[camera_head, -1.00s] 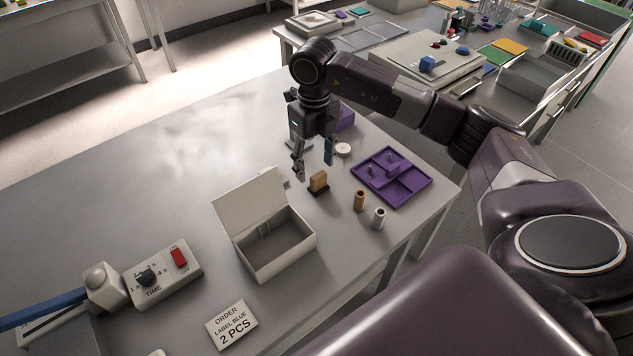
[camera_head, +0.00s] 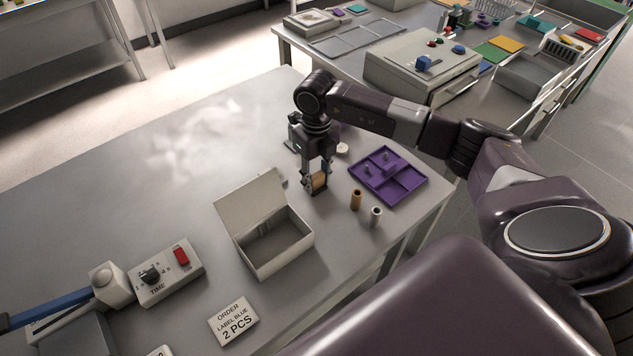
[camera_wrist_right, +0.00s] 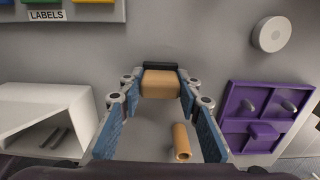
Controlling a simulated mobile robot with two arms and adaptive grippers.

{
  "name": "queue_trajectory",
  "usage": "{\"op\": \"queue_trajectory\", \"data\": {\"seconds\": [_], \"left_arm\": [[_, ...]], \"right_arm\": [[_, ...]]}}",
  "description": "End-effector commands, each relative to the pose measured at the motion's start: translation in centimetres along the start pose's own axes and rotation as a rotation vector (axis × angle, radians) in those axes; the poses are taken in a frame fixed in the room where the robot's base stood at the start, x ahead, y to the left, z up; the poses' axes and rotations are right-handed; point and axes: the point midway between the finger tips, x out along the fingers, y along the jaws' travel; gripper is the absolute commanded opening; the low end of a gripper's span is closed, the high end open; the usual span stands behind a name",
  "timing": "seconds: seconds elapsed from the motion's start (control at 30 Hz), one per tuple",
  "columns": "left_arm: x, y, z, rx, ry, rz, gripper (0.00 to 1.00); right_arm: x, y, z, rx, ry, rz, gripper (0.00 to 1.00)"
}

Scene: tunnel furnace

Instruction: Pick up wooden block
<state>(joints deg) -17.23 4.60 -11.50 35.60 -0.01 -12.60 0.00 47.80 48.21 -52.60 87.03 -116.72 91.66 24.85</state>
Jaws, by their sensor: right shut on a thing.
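The wooden block (camera_head: 319,180) is a small tan block in a dark stand on the table, to the right of the open box. It also shows in the right wrist view (camera_wrist_right: 160,84), with a dark strip behind it. My right gripper (camera_head: 318,179) is lowered over the block, with one finger on each side of it. In the right wrist view its blue-padded fingers (camera_wrist_right: 162,92) close on the block's left and right sides. The block is still at the stand. My left gripper is not in view.
An open grey box (camera_head: 268,244) stands left of the block. A purple tray (camera_head: 413,186), a tan cylinder (camera_head: 356,200) and a pale cylinder (camera_head: 375,217) stand to the right. A white disc (camera_wrist_right: 272,34) lies behind. A timer box (camera_head: 168,270) and order card (camera_head: 233,320) are nearer.

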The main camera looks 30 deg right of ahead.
Motion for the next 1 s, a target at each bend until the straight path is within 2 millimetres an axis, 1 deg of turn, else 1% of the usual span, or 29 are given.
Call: {"op": "queue_trajectory", "data": {"seconds": [0.03, 0.1, 0.37, 0.47, 0.57, 0.67, 0.77, 1.0], "left_arm": [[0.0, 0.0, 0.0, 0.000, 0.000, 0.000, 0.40], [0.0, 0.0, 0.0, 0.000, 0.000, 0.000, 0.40], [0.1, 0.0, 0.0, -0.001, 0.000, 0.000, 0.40], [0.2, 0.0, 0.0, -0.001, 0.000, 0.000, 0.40], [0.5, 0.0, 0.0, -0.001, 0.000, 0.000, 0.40], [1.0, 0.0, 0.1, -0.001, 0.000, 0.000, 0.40], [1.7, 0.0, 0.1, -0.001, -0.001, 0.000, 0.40], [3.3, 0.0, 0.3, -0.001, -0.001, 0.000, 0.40]], "right_arm": [[0.0, 0.0, 0.0, 0.000, 0.000, 0.000, 0.12], [0.0, 0.0, 0.0, 0.000, -0.001, 0.000, 0.07], [-0.2, 0.0, 0.0, 0.000, -0.001, 0.000, 0.07], [-0.6, 0.0, 0.1, 0.000, -0.002, 0.000, 0.07], [-1.6, 0.0, 0.2, 0.001, -0.004, 0.000, 0.07], [-3.2, 0.0, 0.1, -0.001, -0.006, -0.001, 0.07], [-5.6, 0.0, 0.2, -0.001, -0.009, 0.000, 0.07], [-13.0, 0.0, 0.2, 0.000, -0.009, 0.000, 0.07]]}}
